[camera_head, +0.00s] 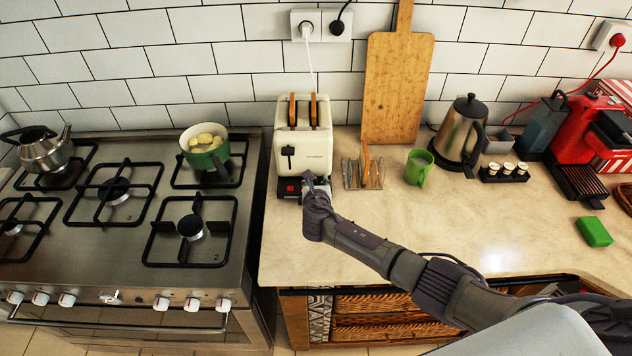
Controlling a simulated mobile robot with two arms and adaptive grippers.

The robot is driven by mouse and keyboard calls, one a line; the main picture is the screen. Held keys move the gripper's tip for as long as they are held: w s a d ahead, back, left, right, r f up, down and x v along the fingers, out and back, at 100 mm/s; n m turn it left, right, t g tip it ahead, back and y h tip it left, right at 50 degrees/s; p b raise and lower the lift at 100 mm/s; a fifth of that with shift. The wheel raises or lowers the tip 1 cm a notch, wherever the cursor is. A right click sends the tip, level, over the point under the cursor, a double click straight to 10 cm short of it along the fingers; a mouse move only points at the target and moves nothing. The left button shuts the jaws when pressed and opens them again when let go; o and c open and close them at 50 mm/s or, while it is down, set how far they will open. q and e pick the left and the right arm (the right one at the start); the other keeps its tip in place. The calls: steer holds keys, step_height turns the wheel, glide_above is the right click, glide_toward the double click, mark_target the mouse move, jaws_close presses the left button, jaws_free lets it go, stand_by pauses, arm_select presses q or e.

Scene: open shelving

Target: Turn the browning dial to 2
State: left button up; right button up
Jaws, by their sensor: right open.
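The cream toaster (311,142) stands on the counter just right of the stove, with two brown slices of bread (314,108) in its slots. Its black lever (288,156) is on the front, and a dark base panel with a red mark (290,187) is at the lower left. My right gripper (312,183) is at the lower front of the toaster, its fingers close to the panel; it is open. The browning dial is hidden behind the gripper or too small to make out. I cannot tell whether the fingers touch it. My left gripper is not in view.
A toast rack (365,174), a green mug (418,167) and a kettle (460,132) stand to the right of the toaster. A wooden board (396,88) leans on the wall. The stove (130,250) is at left. The counter front (450,215) is mostly clear.

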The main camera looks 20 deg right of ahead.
steer(key=shift+c, duration=0.3)
jaws_close()
steer(key=shift+a+f+m+h, duration=0.1)
steer(key=shift+m+h, duration=0.2)
steer(key=shift+m, duration=0.1)
steer(key=shift+a+f+m+g+h+b, duration=0.15)
steer(key=shift+m+g+h+b, duration=0.45)
steer(key=shift+m+h+b, duration=0.35)
steer(key=m+g+h+b, duration=0.2)
steer(key=m+b, duration=0.1)
steer(key=b, duration=0.2)
steer(key=m+g+h+b, duration=0.3)
steer(key=b, duration=0.2)
steer(key=shift+w+a+f+m+g+h, duration=0.1)
steer(key=shift+w+a+m+g+h, duration=0.1)
steer(key=shift+m+g+h, duration=0.1)
steer(key=shift+r+m+g+b, duration=0.2)
steer(key=shift+m+g+b, duration=0.2)
steer(key=shift+b, duration=0.5)
